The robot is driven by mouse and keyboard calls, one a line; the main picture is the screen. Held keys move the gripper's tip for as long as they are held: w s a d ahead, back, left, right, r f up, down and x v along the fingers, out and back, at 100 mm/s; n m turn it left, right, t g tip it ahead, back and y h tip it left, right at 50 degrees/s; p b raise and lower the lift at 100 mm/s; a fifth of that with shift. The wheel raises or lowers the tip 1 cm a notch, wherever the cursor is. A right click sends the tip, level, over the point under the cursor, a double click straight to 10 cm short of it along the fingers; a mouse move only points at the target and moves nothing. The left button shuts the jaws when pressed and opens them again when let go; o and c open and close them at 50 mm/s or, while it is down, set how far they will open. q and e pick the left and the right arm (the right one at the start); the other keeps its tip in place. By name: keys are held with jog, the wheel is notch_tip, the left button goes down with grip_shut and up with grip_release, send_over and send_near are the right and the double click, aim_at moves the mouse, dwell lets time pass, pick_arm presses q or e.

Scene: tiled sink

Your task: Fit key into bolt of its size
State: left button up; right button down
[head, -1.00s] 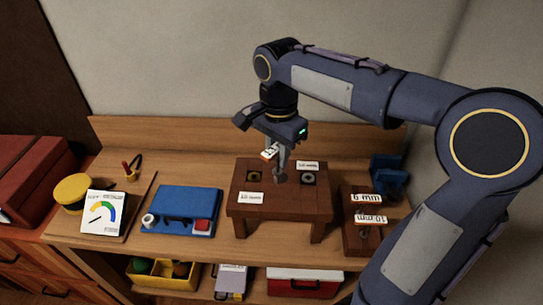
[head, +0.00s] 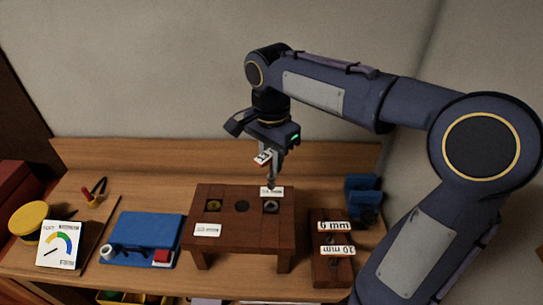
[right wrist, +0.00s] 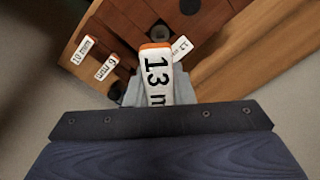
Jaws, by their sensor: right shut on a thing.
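My right gripper (head: 273,160) is shut on a key with a white, orange-edged tag (head: 263,158). In the right wrist view the tag (right wrist: 157,75) reads "13 m", the rest cut off by the gripper. The key's shaft points down above the right end of a brown wooden stand (head: 240,190). Its tip is near the grey bolt (head: 270,207); I cannot tell whether they touch. My left gripper is not in view.
A wooden holder (head: 322,270) at right carries tags reading "6 mm" (head: 335,227) and "10 mm" (head: 338,251). A blue object (head: 362,200) stands behind it. At left are a blue tray (head: 145,232), a gauge card (head: 59,244) and a yellow-lidded tin (head: 28,216).

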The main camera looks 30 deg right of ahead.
aim_at(271, 177)
jog(key=shift+f+b, duration=1.85)
jog(key=shift+f, duration=1)
jog(key=shift+p, duration=0.35)
jog(key=shift+f+b, duration=1.2)
jog(key=shift+f, duration=0.5)
jog(key=c, duration=1.2)
grip_release()
jog(key=shift+o, duration=0.2)
jog(key=shift+r, duration=0.15)
notch_tip(271, 177, up, 8)
jog(key=shift+f, duration=0.2)
